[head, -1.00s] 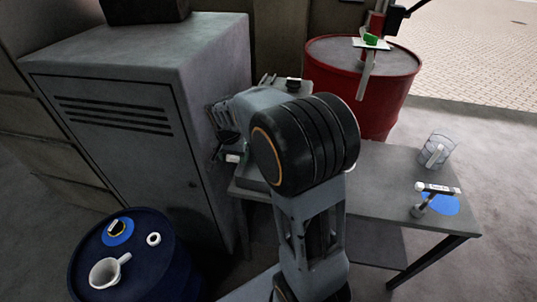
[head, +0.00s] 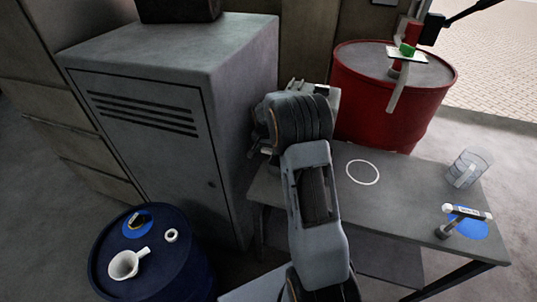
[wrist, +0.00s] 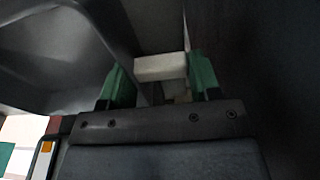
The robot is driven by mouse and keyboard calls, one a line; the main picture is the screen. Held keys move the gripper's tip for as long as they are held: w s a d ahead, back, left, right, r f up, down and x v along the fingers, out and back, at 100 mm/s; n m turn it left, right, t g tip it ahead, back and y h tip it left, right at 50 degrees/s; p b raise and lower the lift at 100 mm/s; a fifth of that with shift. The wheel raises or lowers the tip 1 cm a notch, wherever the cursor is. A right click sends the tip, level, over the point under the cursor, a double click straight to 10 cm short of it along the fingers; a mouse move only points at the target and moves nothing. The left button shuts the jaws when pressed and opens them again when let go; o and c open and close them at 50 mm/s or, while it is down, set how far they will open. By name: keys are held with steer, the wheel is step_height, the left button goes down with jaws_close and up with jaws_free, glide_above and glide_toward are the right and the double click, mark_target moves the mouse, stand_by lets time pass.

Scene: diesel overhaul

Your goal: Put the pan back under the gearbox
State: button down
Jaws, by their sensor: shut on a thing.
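In the wrist view my gripper (wrist: 160,80) has its green fingers on either side of a pale block-like piece (wrist: 160,67), shut on it. I cannot tell whether this piece is part of the pan. A large grey curved surface fills the upper left of that view, too close to identify. In the head view my arm hides the gripper and most of what it holds.
The grey bench (head: 405,195) bears a white ring mark (head: 363,172), a clear beaker (head: 468,168) and a hammer-like tool (head: 464,213) by a blue disc. A grey cabinet (head: 150,160) stands left. A blue drum (head: 175,277) holds a white handled cup (head: 124,265). A red drum (head: 375,105) stands behind.

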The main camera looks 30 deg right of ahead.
steer(key=shift+w+d+f, duration=0.25)
steer(key=shift+f, duration=1.85)
steer(key=shift+f, duration=0.1)
steer(key=shift+c, duration=1.6)
jaws_free()
